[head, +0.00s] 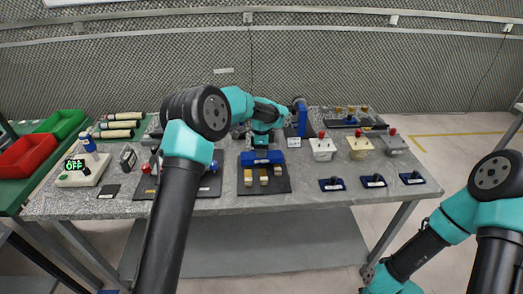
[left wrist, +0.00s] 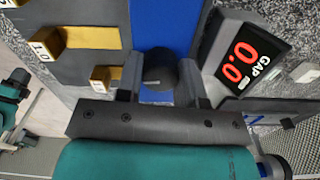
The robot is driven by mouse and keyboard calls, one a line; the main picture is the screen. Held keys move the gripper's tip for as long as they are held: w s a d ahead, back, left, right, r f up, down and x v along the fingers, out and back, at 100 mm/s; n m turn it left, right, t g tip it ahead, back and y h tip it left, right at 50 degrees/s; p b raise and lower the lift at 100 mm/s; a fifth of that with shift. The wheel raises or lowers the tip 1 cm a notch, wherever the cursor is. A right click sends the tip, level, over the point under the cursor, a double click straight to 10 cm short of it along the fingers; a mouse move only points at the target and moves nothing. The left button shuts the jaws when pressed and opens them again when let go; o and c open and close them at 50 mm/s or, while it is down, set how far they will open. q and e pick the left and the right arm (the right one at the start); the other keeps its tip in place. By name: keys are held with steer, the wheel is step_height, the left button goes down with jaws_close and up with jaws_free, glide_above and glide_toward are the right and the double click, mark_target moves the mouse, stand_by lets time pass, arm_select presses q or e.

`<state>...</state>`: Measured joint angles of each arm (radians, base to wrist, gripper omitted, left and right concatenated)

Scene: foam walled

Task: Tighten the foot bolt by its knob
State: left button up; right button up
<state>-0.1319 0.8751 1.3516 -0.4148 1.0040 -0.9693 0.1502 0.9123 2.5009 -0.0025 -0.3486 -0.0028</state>
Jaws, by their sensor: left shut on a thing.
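The round black knob (left wrist: 157,75) shows in the left wrist view, above a blue bar. My left gripper (left wrist: 157,88) is shut on it, with one grey finger on each side. In the head view my left gripper (head: 262,143) reaches down over the blue block (head: 262,157) on a dark mat, and the knob is hidden there by the gripper. The bolt under the knob is hidden. A gap readout (left wrist: 252,62) beside the gripper shows 0.0 in red; it also stands in the head view (head: 293,142).
Yellow numbered blocks (left wrist: 94,38) lie beside the blue bar. A blue post (head: 302,120) stands behind the readout. Red (head: 27,153) and green bins (head: 62,124) are at the left.

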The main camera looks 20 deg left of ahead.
stand_by(0.4)
arm_select(q)
steer(key=o, duration=0.9)
step_height(320, 180, up, 18)
steer(key=shift+f, duration=0.25)
